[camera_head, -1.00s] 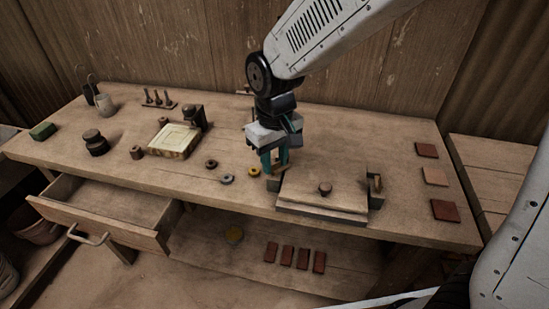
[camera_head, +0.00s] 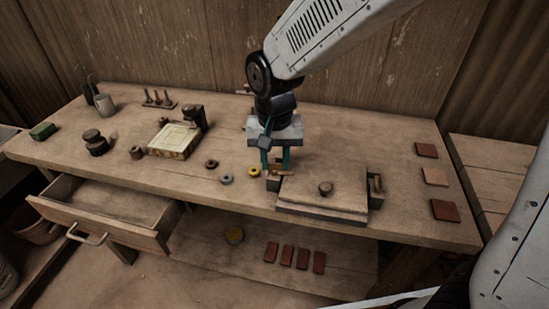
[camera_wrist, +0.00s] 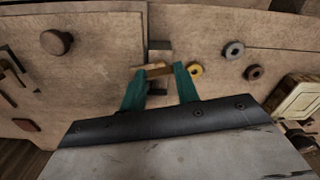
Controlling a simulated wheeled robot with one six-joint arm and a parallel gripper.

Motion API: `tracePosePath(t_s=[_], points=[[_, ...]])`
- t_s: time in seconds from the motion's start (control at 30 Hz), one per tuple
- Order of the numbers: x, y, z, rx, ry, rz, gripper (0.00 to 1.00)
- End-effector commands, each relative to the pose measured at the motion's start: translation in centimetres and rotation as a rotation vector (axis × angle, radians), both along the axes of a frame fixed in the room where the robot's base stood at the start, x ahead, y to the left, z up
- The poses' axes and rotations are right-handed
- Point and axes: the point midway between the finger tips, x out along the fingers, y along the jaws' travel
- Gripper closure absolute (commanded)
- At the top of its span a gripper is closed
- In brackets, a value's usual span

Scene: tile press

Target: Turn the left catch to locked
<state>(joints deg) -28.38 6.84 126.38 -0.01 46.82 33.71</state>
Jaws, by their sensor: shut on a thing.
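The left catch (camera_head: 284,172) is a small brown bar at the press's left side. It lies crosswise in the head view, with its right end toward the lid. My gripper (camera_head: 275,167) points down over it, teal fingers shut on the bar. The wrist view shows the catch (camera_wrist: 157,71) between the fingertips, over a dark bracket. The fingers hide part of it. The right catch (camera_head: 377,184) runs front to back.
A yellow ring (camera_head: 254,172) and a grey ring (camera_head: 226,180) lie just left of my gripper. A cream tile mould (camera_head: 175,140) stands farther left. An open drawer (camera_head: 110,210) juts out at the front left. Red tiles (camera_head: 444,210) lie on the right.

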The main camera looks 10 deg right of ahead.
Motion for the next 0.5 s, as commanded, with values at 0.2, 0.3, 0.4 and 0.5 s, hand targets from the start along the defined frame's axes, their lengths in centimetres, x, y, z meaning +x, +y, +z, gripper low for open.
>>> tracePosePath(t_s=[0.2,0.3,0.4,0.5], points=[[0.08,0.03,0.10,0.002,-0.003,-0.011,0.92],[0.08,0.03,0.10,0.002,-0.003,-0.010,0.92],[0.08,0.04,0.10,0.002,-0.003,-0.010,0.92],[0.08,0.04,0.10,0.002,-0.003,-0.010,0.50]])
